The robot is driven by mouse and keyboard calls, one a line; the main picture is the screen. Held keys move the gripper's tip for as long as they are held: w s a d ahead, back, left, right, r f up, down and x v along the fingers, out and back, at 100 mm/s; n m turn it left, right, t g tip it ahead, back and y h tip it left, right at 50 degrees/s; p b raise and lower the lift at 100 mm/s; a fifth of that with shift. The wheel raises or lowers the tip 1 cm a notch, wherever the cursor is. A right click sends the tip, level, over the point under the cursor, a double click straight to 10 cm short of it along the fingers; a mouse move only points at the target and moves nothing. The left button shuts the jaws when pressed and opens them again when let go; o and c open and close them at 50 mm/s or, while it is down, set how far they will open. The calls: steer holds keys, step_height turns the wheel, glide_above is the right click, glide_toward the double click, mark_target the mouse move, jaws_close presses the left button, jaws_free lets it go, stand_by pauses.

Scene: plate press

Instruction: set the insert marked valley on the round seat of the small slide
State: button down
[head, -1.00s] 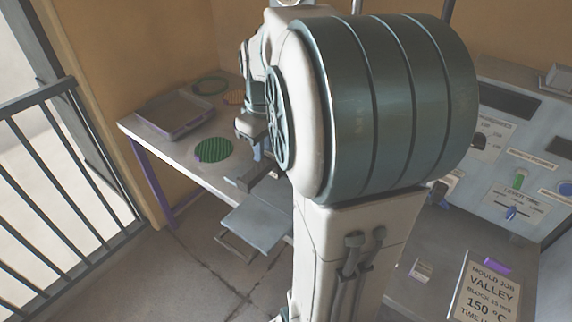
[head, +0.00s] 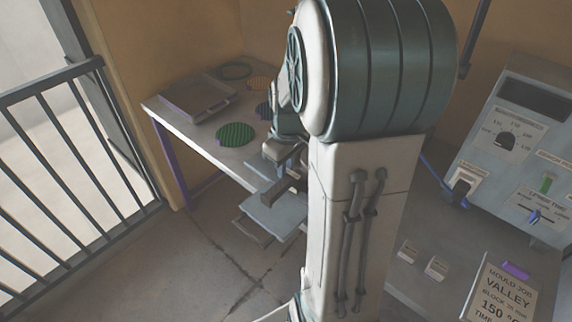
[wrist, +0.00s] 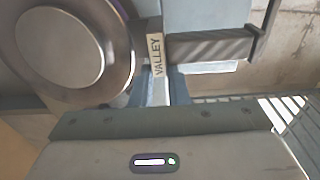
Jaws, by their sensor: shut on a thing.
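The insert is a round metal disc (wrist: 60,45) with a raised pale centre at the left of the wrist view. A tag reading VALLEY (wrist: 157,55) stands beside its rim. My gripper (wrist: 160,92) is shut at the tag and seems to hold the insert there. The small slide is a grey plate (head: 275,214) jutting from the table in the head view, with a bar handle (head: 252,232) in front. My gripper is close above it. I cannot make out the round seat or whether the insert touches it.
The side table (head: 178,122) bears a grey tray (head: 197,97), a green ribbed disc (head: 235,133), an orange disc (head: 259,83) and a green ring (head: 236,71). A railing (head: 90,150) stands left. A control console (head: 520,140) and a job card reading VALLEY (head: 502,290) are right.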

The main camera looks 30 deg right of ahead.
steer(key=shift+f, duration=0.1)
steer(key=c, duration=1.4)
jaws_free()
step_height(320, 180, up, 12)
steer(key=s+a+f+m+t, duration=0.2)
steer(key=s+a+f+m, duration=0.2)
steer(key=s+a, duration=0.8)
steer(key=shift+s, duration=0.15)
steer(key=shift+d, duration=0.1)
